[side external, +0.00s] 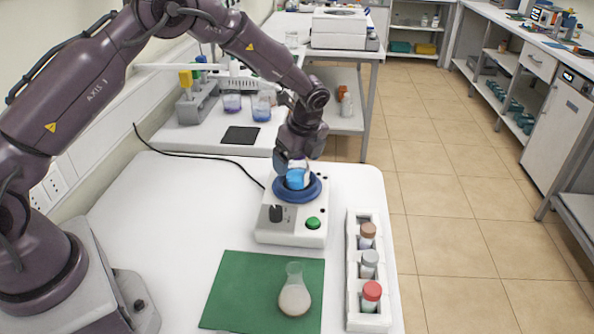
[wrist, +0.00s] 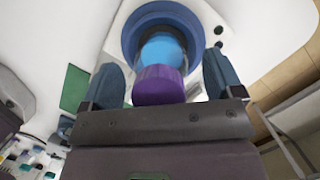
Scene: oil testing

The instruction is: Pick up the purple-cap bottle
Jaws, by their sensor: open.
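The purple-cap bottle shows in the wrist view as a purple cap (wrist: 158,86) with a bright blue body (wrist: 161,50) beyond it. Its blue lower part (side external: 296,180) shows in the side external view, over the blue round top (side external: 313,190) of a white device (side external: 290,232). The cap is hidden there by my gripper. My gripper (side external: 294,163) points down at the bottle. In the wrist view my gripper (wrist: 162,72) is open, with one finger on each side of the bottle and visible gaps at the cap.
A white rack (side external: 352,285) with brown-, grey- and red-capped bottles stands at the table's right edge. A flask (side external: 294,298) stands on a green mat (side external: 233,290) in front. Beakers (side external: 261,109) stand on the table behind. The white table's left part is clear.

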